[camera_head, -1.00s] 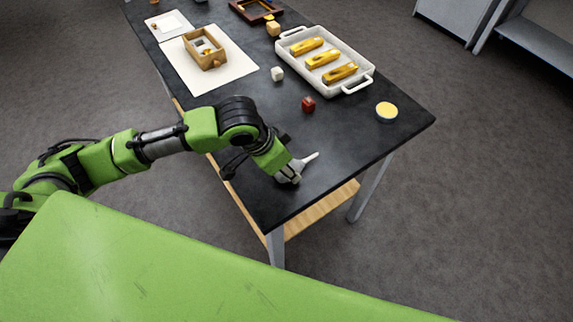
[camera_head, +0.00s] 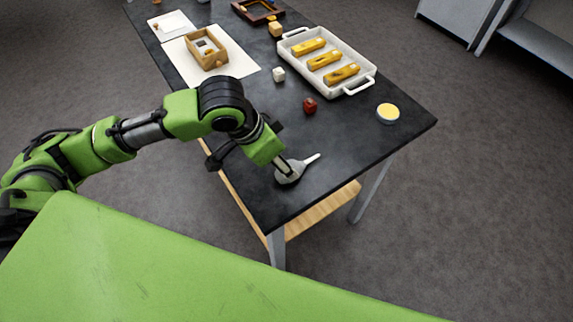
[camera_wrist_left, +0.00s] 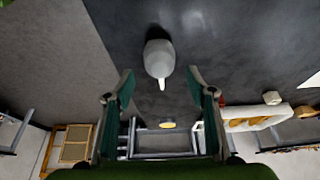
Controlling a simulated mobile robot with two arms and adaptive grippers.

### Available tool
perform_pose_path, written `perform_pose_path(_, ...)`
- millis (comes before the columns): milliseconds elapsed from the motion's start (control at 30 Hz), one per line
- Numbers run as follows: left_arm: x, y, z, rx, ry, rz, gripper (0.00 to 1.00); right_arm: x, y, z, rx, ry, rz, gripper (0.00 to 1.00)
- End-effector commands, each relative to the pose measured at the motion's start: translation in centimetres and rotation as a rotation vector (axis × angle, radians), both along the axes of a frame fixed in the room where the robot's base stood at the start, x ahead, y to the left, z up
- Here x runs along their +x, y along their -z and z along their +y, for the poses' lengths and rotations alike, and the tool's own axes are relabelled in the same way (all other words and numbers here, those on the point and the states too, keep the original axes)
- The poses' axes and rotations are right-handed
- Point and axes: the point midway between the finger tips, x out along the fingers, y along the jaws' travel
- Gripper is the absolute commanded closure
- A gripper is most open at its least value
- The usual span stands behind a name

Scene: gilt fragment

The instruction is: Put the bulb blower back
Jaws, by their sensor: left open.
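The bulb blower (camera_head: 291,174), pale grey with a round bulb and a thin white nozzle, lies on the dark table (camera_head: 330,190) near its front left edge. In the head view its nozzle points to the right and away. My left gripper (camera_head: 281,165) is just above and to the left of the bulb, partly hidden by its own wrist. In the left wrist view the blower (camera_wrist_left: 159,57) sits beyond the fingertips, in line with the gap between them. The left gripper (camera_wrist_left: 160,78) is open, with nothing between its fingers. My right gripper is not in view.
A white tray (camera_head: 367,84) holds three yellow pieces. A dark red cube (camera_head: 310,106), a white cube (camera_head: 279,74) and a round yellow-topped tin (camera_head: 388,113) stand nearby. A wooden box (camera_head: 208,60) stands on a white sheet farther back.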

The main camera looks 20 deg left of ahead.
Motion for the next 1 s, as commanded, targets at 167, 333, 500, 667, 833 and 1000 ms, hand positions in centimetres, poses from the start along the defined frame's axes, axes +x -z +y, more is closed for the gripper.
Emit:
perform_pose_path(167,-1.1,-3.5,0.9,0.001,0.000,-0.003,0.49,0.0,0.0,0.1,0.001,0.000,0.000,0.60)
perform_pose_path(333,-1.7,-5.4,1.4,0.000,0.000,-0.001,0.49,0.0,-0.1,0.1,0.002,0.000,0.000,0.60)
perform_pose_path(500,-2.0,-6.0,1.5,0.000,0.000,0.001,0.49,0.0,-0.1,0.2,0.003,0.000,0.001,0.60)
perform_pose_path(667,-2.0,-6.0,1.5,0.000,-0.001,0.002,0.49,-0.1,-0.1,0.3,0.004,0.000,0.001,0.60)
perform_pose_path(833,-2.0,-6.0,1.5,0.000,-0.001,0.002,0.49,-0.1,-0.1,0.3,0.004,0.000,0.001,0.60)
perform_pose_path(1000,-2.0,-6.0,1.5,0.000,-0.001,0.002,0.49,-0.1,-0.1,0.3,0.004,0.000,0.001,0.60)
